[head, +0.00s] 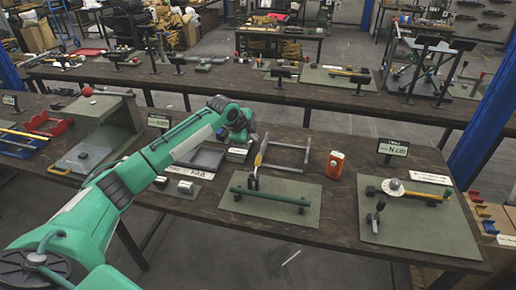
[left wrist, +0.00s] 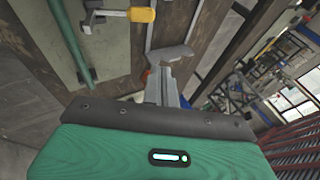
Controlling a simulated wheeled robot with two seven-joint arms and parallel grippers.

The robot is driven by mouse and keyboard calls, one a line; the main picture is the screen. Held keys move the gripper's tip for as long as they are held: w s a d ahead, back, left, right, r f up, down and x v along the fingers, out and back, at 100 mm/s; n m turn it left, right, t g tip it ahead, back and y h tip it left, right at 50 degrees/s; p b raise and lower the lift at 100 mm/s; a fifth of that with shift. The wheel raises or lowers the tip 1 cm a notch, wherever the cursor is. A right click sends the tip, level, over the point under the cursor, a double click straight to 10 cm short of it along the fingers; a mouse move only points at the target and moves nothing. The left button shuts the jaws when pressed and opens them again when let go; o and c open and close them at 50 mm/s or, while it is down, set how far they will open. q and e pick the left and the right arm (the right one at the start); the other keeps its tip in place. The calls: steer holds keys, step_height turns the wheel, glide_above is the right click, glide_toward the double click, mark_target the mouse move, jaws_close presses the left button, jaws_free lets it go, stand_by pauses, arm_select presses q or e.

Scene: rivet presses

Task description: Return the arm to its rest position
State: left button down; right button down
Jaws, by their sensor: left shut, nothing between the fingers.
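My left arm (head: 150,160) reaches in from the left over the workbench (head: 305,225), green with grey joints. Its wrist end is above the middle of the bench, near a grey tray and a grey-green mat (head: 308,217) with a dark green bar (head: 270,196). In the left wrist view my left gripper (left wrist: 168,60) is shut, with nothing between its fingers. A yellow-handled tool (left wrist: 140,15) shows beyond the fingertips, by the mat's edge. My right gripper is not in view.
An orange device (head: 335,165) stands right of the tray (head: 207,157). A sign (head: 392,150) and a second mat (head: 405,225) with a white disc (head: 393,186) are further right. A grey sloped stand (head: 100,130) and a red bin (head: 45,124) stand at left.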

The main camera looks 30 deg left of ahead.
arm_select(q)
steer(key=shift+v, duration=0.85)
steer(key=shift+w, duration=0.2)
steer(key=shift+r, duration=0.1)
